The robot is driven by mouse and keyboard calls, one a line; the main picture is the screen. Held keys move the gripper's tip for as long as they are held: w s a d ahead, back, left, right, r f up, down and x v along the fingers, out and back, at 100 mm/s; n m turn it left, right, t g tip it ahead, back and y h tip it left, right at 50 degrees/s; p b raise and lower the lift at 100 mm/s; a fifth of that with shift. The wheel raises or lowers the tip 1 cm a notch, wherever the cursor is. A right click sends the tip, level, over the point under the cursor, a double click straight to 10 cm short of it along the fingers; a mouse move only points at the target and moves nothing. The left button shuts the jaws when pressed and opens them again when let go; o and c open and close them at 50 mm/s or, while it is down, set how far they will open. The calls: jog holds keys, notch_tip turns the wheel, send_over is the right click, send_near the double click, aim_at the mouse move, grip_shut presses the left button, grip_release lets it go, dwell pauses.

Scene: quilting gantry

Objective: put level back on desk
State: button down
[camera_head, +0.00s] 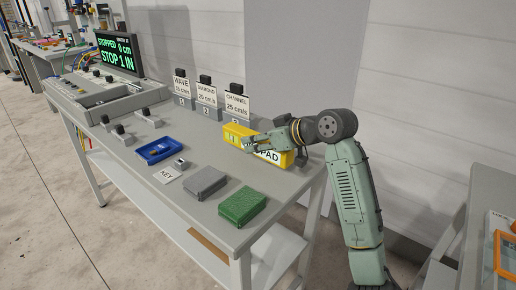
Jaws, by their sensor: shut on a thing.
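The level (234,131) is a long yellow block with a small greenish patch near its left end. It is at the back right of the grey desk (205,217), close to the desk's right end. My gripper (250,143) reaches in from the right and is shut on the level; the fingers hide part of its middle. White lettering ending in "PAD" (268,156) shows below the fingers, partly covered. I cannot tell whether the level touches the desk top.
Signs for wave, diamond (207,100) and channel stand behind the level. A blue tray (160,150), a key card (167,175), a grey block (205,182) and a green block (242,205) lie in front. A display (117,55) reads stopped. An orange frame (505,255) is at lower right.

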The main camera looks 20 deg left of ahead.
jog(key=shift+f+p, duration=0.45)
jog(key=shift+f, duration=1.45)
jog(key=c, duration=1.1)
grip_release()
jog(key=shift+r, duration=0.1)
jog(key=b+v, duration=0.3)
jog(key=v, duration=0.9)
jog(key=shift+d, duration=0.15)
